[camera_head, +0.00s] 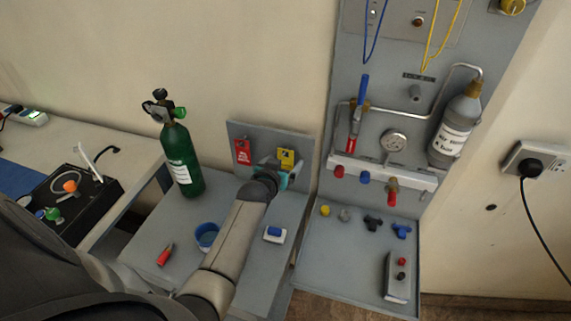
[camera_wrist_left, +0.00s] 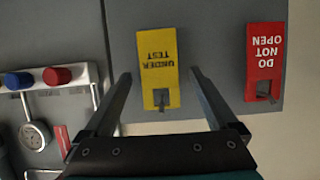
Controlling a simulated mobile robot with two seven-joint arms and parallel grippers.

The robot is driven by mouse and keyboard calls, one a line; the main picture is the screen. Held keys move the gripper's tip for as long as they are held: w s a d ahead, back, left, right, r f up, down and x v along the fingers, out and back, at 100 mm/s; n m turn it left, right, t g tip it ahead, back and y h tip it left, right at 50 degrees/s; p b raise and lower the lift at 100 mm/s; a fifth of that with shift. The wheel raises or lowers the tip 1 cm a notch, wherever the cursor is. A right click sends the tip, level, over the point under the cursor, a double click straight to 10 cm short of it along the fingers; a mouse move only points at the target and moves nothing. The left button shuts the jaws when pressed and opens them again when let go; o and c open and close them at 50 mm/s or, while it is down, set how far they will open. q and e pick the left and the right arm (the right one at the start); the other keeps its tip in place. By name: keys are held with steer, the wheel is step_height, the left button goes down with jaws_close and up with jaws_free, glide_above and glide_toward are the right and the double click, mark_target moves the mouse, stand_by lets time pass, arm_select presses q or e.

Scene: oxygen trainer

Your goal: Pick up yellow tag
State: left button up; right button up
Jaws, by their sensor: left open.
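The yellow tag (camera_head: 285,157) hangs on a small grey upright board, right of the red tag (camera_head: 243,152). In the left wrist view the yellow tag (camera_wrist_left: 158,68) reads "UNDER TEST" upside down and has a hole near a small hook. My left gripper (camera_head: 284,172) is just in front of the yellow tag. In the left wrist view my left gripper (camera_wrist_left: 160,97) is open, with one finger on each side of the tag and gaps between. The red "DO NOT OPEN" tag (camera_wrist_left: 264,60) is outside the fingers. My right gripper is not in view.
A green cylinder (camera_head: 181,160) stands left of the board. A blue cup (camera_head: 206,236) and a red-tipped item (camera_head: 165,255) lie on the grey bench. A panel (camera_head: 345,95) with a gauge (camera_head: 394,141) and grey bottle (camera_head: 455,128) stands to the right.

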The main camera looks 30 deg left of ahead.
arm_select(q)
steer(key=c, duration=1.4)
steer(key=shift+r, duration=0.15)
